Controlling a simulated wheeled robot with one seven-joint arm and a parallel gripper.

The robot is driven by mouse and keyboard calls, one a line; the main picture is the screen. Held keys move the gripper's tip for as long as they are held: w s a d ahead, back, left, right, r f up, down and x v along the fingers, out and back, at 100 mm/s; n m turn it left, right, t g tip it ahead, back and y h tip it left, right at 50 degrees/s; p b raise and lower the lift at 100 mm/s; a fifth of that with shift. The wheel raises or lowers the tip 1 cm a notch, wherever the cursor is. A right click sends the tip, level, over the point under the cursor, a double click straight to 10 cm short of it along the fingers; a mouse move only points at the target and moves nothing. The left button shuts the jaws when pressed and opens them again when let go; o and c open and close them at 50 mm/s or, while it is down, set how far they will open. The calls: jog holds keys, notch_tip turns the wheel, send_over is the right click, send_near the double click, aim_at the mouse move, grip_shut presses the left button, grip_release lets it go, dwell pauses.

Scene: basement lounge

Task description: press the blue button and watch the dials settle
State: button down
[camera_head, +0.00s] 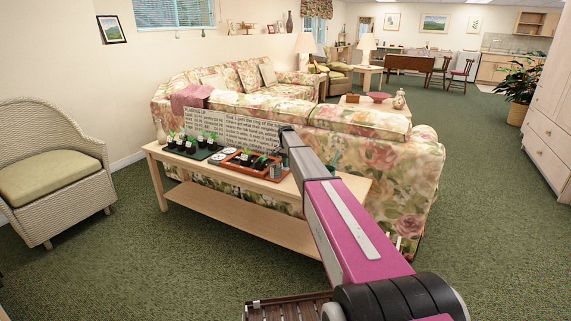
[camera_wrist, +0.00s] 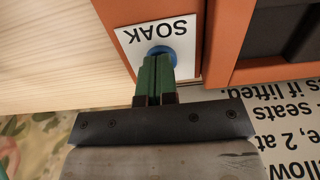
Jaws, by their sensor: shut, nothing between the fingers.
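The blue button (camera_wrist: 173,50) sits on a white plate (camera_wrist: 143,33) lettered SOAK, on an orange-brown panel. In the wrist view, my gripper (camera_wrist: 157,62) is shut and empty, its green fingertips over the button and covering much of it. I cannot tell whether the tips touch it or whether it is pushed in. In the head view, two pale round discs, likely the dials (camera_head: 221,156), lie left of the orange-brown tray (camera_head: 250,169). Their readings are too small to make out. The button is not discernible there.
The tray stands on a narrow wooden table (camera_head: 155,151) behind a floral sofa (camera_head: 395,160). Potted seedlings (camera_head: 190,145) and a printed sign (camera_head: 240,128) share the tabletop. A wicker chair (camera_head: 50,165) stands left. Green carpet (camera_head: 170,260) is clear in front.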

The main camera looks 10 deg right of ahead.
notch_tip(320, 180, up, 14)
jog(key=shift+f, duration=0.25)
jog(key=shift+s+f, duration=0.1)
dwell(0.5)
jog(key=s+f+n, duration=0.2)
jog(key=s+f, duration=0.3)
jog(key=s, duration=1.4)
jog(key=s+f+n, duration=0.2)
jog(key=s+f, duration=0.4)
jog(key=s, duration=1.2)
jog(key=s+f+n, duration=0.3)
jog(key=s+f, duration=0.2)
jog(key=s, duration=1.4)
jog(key=shift+s+a+f, duration=0.3)
jog(key=shift+a, duration=0.05)
dwell(0.4)
